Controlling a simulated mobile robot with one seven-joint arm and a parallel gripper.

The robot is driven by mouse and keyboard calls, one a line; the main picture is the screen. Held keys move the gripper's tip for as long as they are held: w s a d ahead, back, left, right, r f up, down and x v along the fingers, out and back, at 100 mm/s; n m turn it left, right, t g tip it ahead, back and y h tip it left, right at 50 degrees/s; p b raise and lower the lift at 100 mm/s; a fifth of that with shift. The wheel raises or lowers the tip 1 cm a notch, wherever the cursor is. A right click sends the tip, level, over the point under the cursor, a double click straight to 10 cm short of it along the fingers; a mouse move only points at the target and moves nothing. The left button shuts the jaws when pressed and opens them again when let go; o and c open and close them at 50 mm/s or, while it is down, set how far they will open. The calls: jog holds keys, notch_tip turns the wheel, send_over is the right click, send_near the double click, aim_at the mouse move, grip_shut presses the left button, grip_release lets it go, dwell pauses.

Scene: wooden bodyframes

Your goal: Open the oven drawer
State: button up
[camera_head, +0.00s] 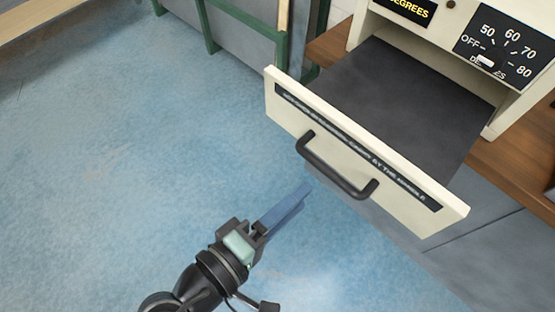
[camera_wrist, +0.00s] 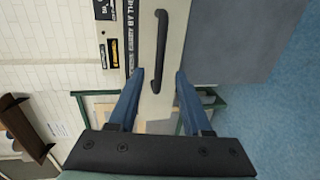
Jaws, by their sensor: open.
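The oven drawer (camera_head: 400,195) is a cream-fronted drawer with a dark flat interior. It stands pulled well out of the cream oven in the head view. Its black bar handle (camera_head: 338,168) is on the front panel, and it also shows in the wrist view (camera_wrist: 159,50). My gripper (camera_head: 290,205) is below and to the left of the handle in the head view, apart from it. In the wrist view its two blue fingers (camera_wrist: 160,75) are spread, with the lower end of the handle near the gap between their tips. Nothing is held.
The oven's control panel (camera_head: 506,52) with a temperature dial is above the drawer. A wooden counter (camera_head: 510,165) lies under the oven. A green metal frame (camera_head: 235,20) stands at the back. The blue floor (camera_head: 110,170) on the left is clear.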

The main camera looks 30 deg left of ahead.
jog(key=v, duration=0.3)
jog(key=shift+s+r, duration=0.1)
jog(key=shift+s, duration=0.2)
jog(key=shift+w, duration=0.1)
